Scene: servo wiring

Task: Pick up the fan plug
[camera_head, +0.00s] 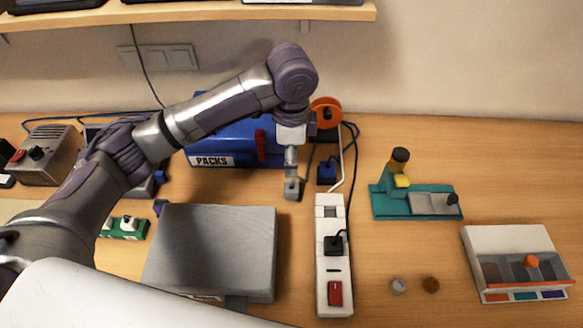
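My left gripper (292,186) hangs from the arm that comes in from the left, over the table behind the power strip. It points down, and its fingers are too small to tell open from shut. A black plug (334,243) sits on the white power strip (333,212), to the right of and nearer than the gripper. A small blue block with a dark top (326,173) stands just right of the gripper, beside cables. I cannot tell which of these is the fan plug. An orange ring-shaped object (327,110) is partly hidden behind my arm. My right gripper is out of view.
A blue PACKS case (232,145) stands behind my arm. A grey box (216,245) lies left of the strip, whose front carries a red switch (335,293). A teal stand (388,207) and a white compartment tray (497,240) are at right. The back right tabletop is clear.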

